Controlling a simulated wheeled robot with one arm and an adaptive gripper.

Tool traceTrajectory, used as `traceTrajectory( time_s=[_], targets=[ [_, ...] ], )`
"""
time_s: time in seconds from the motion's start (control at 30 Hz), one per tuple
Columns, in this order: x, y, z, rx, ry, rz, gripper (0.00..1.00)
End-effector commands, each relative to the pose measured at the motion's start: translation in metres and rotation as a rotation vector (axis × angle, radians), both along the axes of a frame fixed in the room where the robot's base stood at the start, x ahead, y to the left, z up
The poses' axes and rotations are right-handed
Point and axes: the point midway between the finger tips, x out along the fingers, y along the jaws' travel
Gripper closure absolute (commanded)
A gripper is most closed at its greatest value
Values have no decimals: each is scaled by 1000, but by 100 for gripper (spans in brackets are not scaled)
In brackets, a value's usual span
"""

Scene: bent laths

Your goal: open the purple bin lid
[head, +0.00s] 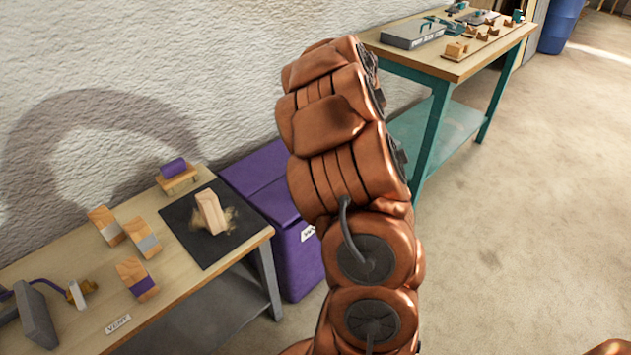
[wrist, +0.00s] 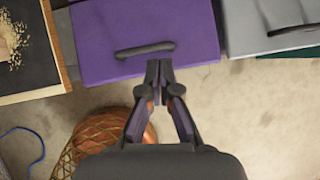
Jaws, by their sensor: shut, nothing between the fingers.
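The purple bin (head: 299,248) stands on the floor between the left workbench and my arm in the head view. My copper arm hides its right part. Its purple lid (wrist: 190,25) is closed and fills the top middle of the wrist view. A dark bar handle (wrist: 146,49) lies across the lid near its front edge. In the head view my gripper is hidden behind my arm.
A workbench (head: 85,283) with wooden blocks and a dark mat (head: 186,231) stands left of the bin. A grey bin (wrist: 262,22) stands right of the purple one. A teal-legged table (head: 468,66) is at the back right. The floor at right is clear.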

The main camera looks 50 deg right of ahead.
Motion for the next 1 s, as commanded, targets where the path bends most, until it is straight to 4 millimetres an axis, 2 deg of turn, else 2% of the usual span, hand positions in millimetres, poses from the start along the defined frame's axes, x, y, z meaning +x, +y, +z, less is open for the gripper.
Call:
traceTrajectory(
  time_s=[0.1,0.27,1.0],
  targets=[
    [-17,6,-17,26,52,98,100],
    [-21,10,-27,38,71,143,100],
    [17,9,-99,35,69,140,100]
  ],
)
